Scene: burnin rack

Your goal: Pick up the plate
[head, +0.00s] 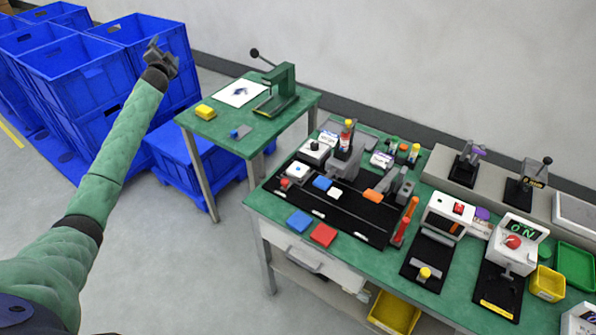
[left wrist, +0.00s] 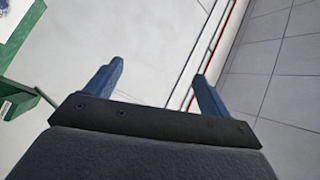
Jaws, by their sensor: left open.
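A flat blue square plate (head: 300,221) and a flat red square plate (head: 323,235) lie side by side near the front left edge of the green workbench (head: 275,207). I cannot tell which one the task means. My left gripper (head: 155,46) is raised at the upper left in the head view, in front of the blue crates and far from both plates. In the left wrist view its two fingers (left wrist: 158,82) are apart with nothing between them. My right gripper is not in view.
Stacked blue crates (head: 72,75) stand at the left. A small green table (head: 225,138) holds a green press (head: 282,88), a white sheet and a yellow block (head: 205,112). A black fixture (head: 335,212) lies behind the plates. Several devices crowd the bench's right half.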

